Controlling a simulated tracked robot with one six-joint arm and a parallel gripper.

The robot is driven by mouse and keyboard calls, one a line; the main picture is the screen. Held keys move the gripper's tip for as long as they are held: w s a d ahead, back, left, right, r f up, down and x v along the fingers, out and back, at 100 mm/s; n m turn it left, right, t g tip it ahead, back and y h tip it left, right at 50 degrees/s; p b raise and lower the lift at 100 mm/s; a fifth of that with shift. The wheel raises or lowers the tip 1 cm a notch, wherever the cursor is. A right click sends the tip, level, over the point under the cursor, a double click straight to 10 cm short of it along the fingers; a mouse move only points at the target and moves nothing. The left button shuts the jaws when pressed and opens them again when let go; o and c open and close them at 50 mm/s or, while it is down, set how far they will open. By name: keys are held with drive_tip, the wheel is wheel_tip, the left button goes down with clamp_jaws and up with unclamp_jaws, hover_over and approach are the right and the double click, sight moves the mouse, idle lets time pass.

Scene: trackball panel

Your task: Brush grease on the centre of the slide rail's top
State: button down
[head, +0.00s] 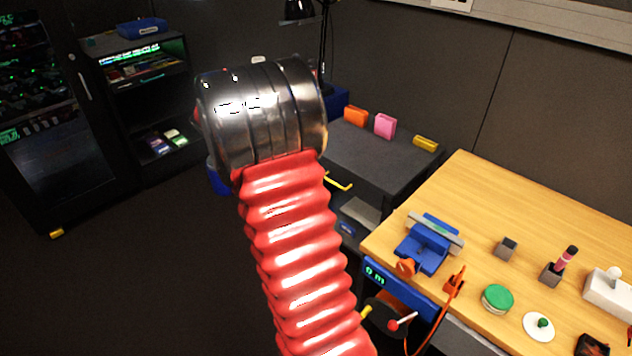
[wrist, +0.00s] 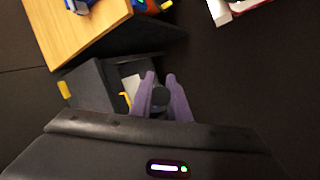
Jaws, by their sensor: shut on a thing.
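In the head view a blue vise (head: 424,250) stands near the left corner of the wooden bench, with a grey bar (head: 447,236), which looks like the slide rail, along its top. A round tin with a green top (head: 497,298) sits on the bench; I cannot tell whether it holds grease. In the wrist view my gripper (wrist: 162,99) has purple fingers shut on a dark, round-ended thing (wrist: 161,96). Its far part is hidden, so I cannot tell whether it is the brush. The gripper is over the dark floor and cabinet, away from the bench. The head view does not show it.
The wooden bench (head: 480,190) also bears a small dark block (head: 506,248), a dark holder with a pink-banded stick (head: 562,262), a white disc with a green knob (head: 539,326) and a white switch box (head: 610,292). A dark cabinet (head: 375,158) stands beside the bench.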

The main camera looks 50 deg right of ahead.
drive_tip(key=w+a+f+n+t, duration=0.1)
drive_tip(key=w+a+n, duration=0.1)
drive_tip(key=a, duration=0.8)
drive_tip(key=w+a+f+n+t, duration=0.1)
drive_tip(key=w+a, duration=0.4)
drive_tip(key=a, duration=0.6)
drive_tip(key=w+a+f+n+t+h, duration=0.1)
drive_tip(key=w+a+f+n, duration=0.2)
drive_tip(key=a, duration=0.8)
drive_tip(key=shift+w+n, duration=0.55)
drive_tip(key=shift+n, duration=0.15)
drive_tip(key=shift+f, duration=0.1)
